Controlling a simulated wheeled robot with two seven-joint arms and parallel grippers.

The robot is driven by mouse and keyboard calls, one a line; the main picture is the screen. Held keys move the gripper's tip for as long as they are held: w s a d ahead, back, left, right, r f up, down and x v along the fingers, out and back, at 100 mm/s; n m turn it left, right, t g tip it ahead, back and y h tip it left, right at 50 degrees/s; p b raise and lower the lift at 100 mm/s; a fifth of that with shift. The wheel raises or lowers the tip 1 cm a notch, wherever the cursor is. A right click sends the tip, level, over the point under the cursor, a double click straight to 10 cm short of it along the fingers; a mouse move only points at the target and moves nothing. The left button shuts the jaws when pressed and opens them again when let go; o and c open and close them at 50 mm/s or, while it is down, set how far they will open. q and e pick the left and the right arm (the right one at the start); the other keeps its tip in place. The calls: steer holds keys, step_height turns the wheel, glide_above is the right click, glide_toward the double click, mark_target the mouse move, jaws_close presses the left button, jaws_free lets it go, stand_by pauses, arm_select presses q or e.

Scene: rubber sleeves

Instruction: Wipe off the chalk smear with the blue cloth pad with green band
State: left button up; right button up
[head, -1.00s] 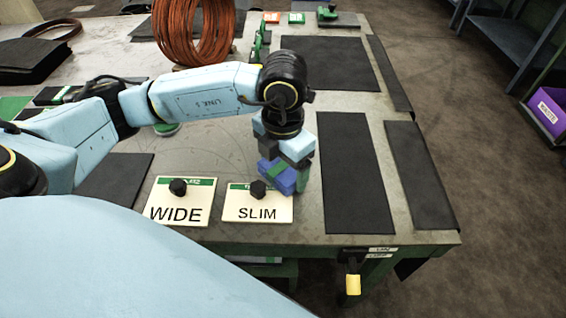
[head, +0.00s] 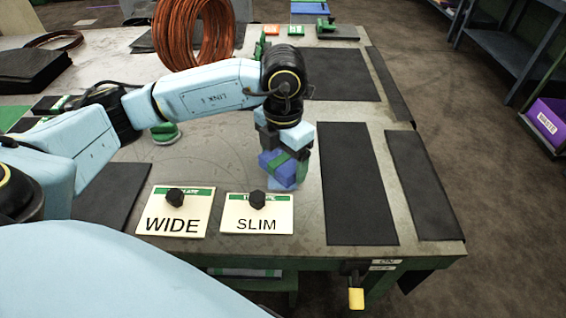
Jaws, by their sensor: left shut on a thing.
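The blue cloth pad with green band (head: 271,164) is in the head view, just beyond the right part of the SLIM card. My left gripper (head: 286,152) points down and is shut on the pad, hiding its upper part. The pad is at or close to the tabletop; I cannot tell if it touches. A pale blue patch (head: 284,185) shows at the pad's lower edge; I cannot tell if it is chalk. Faint pale curved marks (head: 205,160) show on the grey table to the left. No chalk smear stands out clearly. My right gripper is not in view.
The WIDE card (head: 155,208) and SLIM card (head: 280,207), each with a black knob, lie near the front edge. Dark mats (head: 355,180) cover the right side. A copper coil (head: 170,40) stands behind my arm. A green round object (head: 165,132) sits at left.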

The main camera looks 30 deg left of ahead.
mark_target(282, 192)
arm_select(q)
steer(key=shift+w+a+f+b, duration=0.1)
steer(key=shift+w+a+b, duration=0.2)
steer(key=shift+w, duration=0.25)
steer(key=shift+w+a+f+b, duration=0.15)
steer(key=shift+w+a, duration=0.15)
steer(key=shift+w, duration=0.25)
steer(key=shift+w+a+f+b, duration=0.1)
steer(key=shift+w+a+b, duration=0.15)
steer(key=shift+w+a, duration=0.35)
steer(key=shift+w+a+r+b, duration=0.1)
steer(key=shift+w+a+b, duration=0.15)
steer(key=shift+w, duration=0.6)
steer(key=shift+w+a+f+b, duration=0.1)
steer(key=shift+w+a+b, duration=0.1)
steer(key=shift+w+a, duration=0.4)
steer(key=shift+d+f, duration=0.1)
